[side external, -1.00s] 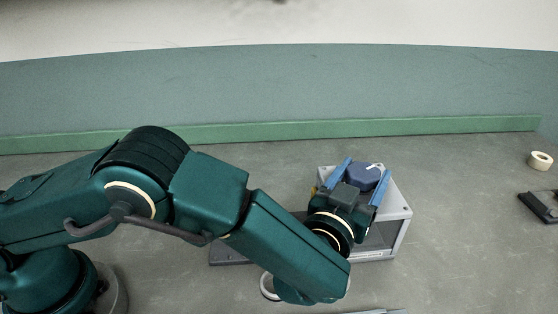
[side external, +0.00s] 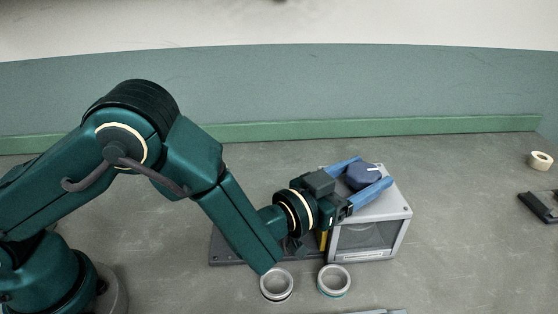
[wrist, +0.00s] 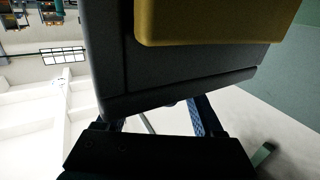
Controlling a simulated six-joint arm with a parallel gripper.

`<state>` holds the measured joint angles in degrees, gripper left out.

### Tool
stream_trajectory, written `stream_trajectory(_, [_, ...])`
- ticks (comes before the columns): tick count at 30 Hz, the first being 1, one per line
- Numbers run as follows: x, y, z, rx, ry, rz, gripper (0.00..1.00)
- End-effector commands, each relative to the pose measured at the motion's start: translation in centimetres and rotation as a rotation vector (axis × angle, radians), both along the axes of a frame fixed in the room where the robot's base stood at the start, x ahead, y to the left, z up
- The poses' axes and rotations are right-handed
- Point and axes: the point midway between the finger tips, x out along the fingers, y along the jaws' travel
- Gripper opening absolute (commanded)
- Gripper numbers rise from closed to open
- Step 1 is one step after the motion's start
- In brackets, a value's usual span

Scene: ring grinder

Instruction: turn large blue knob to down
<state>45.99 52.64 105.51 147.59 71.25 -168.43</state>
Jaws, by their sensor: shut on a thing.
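The large blue knob (side external: 362,176) sits on top of the light grey grinder box (side external: 402,208) in the side view. A short white mark shows near its upper right edge. My gripper (side external: 374,170) reaches in from the left, its blue fingers on opposite sides of the knob and shut on it. In the wrist view my fingers (wrist: 158,118) are partly hidden behind a large dark grey body (wrist: 185,75) with a yellow block (wrist: 200,20); the knob cannot be made out there.
Two metal rings (side external: 276,284) (side external: 334,281) lie on the table in front of the grinder. A dark base plate (side external: 228,247) extends to its left. A white tape roll (side external: 540,161) and a dark device (side external: 541,206) lie far right. The table between them and the grinder is clear.

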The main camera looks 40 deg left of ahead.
Motion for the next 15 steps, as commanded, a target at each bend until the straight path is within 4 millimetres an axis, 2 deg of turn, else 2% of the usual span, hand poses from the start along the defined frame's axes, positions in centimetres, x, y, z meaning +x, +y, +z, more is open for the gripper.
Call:
stream_trajectory(3, [0.05,0.13,0.18,-0.005,-0.005,0.006,0.14])
stream_trajectory(4, [0.05,0.13,0.17,-0.005,-0.005,0.007,0.77])
stream_trajectory(6, [0.04,0.11,0.15,-0.005,-0.004,0.006,0.99])
stream_trajectory(15, [-0.06,0.05,0.05,-0.002,-0.001,0.003,0.99])
